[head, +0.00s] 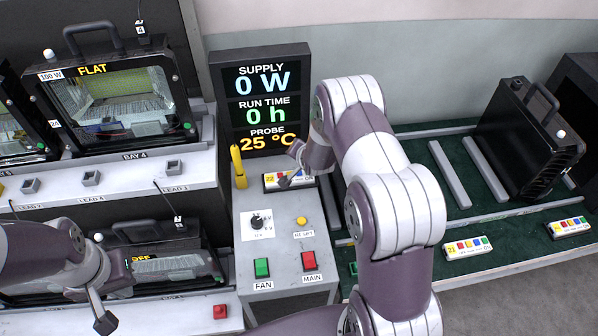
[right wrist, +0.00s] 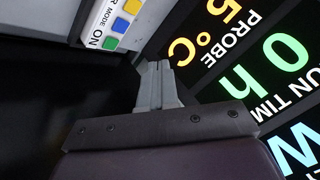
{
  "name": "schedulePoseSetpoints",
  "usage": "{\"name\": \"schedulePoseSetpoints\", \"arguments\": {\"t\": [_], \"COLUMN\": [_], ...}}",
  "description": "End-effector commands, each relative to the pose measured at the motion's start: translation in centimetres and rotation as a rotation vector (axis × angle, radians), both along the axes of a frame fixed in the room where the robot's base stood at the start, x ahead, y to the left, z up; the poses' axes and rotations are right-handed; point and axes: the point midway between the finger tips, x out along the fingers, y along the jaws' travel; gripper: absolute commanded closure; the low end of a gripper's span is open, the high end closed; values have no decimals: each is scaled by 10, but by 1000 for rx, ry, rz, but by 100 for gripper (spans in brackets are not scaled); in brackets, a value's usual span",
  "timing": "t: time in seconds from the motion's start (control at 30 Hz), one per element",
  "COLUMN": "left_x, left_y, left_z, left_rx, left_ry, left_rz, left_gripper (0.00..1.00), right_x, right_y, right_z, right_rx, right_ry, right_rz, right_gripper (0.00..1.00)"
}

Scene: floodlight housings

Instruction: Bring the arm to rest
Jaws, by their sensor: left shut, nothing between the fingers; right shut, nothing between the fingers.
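My left gripper (head: 102,318) is at the lower left of the head view, shut and empty, in front of the lower floodlight bay. My right arm reaches across the middle of the head view to the test console (head: 290,215). Its gripper (head: 290,180) is beside a white remote (head: 272,181) with coloured buttons below the display. In the right wrist view the right fingers (right wrist: 158,88) are together with nothing between them. The remote (right wrist: 112,22) is at the top there, apart from the fingertips in the picture; the real gap is hard to judge.
The display (head: 262,95) reads 0 W, 0 h and 25 °C. A lit-face floodlight (head: 115,105) stands in the left rack. A black housing (head: 525,135) is on the green bench at right, with remotes (head: 467,249) along its front. A yellow probe (head: 238,165) stands beside the display.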

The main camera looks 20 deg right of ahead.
Motion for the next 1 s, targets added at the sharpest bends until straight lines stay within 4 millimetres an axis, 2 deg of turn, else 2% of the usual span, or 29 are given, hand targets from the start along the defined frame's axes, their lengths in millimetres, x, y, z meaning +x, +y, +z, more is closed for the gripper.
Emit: {"name": "schedulePoseSetpoints", "arguments": {"t": [0.4, 0.47, 0.53, 0.57, 0.6, 0.67, 0.7, 0.83, 0.9, 0.97, 1.0], "left_x": [0, 0, 0, 0, 0, 0, 0, 0, 0, 0, 0], "left_y": [0, 0, 0, 0, 0, 0, 0, 0, 0, 0, 0], "left_z": [0, 0, 0, 0, -1, -4, -6, -13, -17, -20, -21], "left_rx": [0, 0, 0, 0, 0, 0, 0, 0, 0, 0, 0], "left_ry": [0, 0, 0, 0, 0, 0, 0, 0, 0, 0, 0], "left_rz": [0, 0, 0, 0, 0, 0, 0, 0, 0, 0, 0], "left_gripper": [100, 100, 100, 100, 100, 100, 100, 100, 100, 100, 100], "right_x": [0, -9, -39, -59, -87, -130, -157, -235, -267, -279, -279], "right_y": [0, 1, 6, 9, 16, 30, 41, 69, 80, 87, 90], "right_z": [-1, -9, -28, -32, -28, -8, 9, 64, 88, 104, 112], "right_rx": [-13, -52, -89, -107, -136, -170, -187, -223, -241, -266, -286], "right_ry": [5, 67, 201, 282, 398, 546, 622, 768, 787, 758, 722], "right_rz": [13, 62, 134, 182, 271, 422, 518, 771, 851, 874, 879], "right_gripper": [100, 100, 100, 100, 100, 100, 100, 100, 100, 100, 100]}}
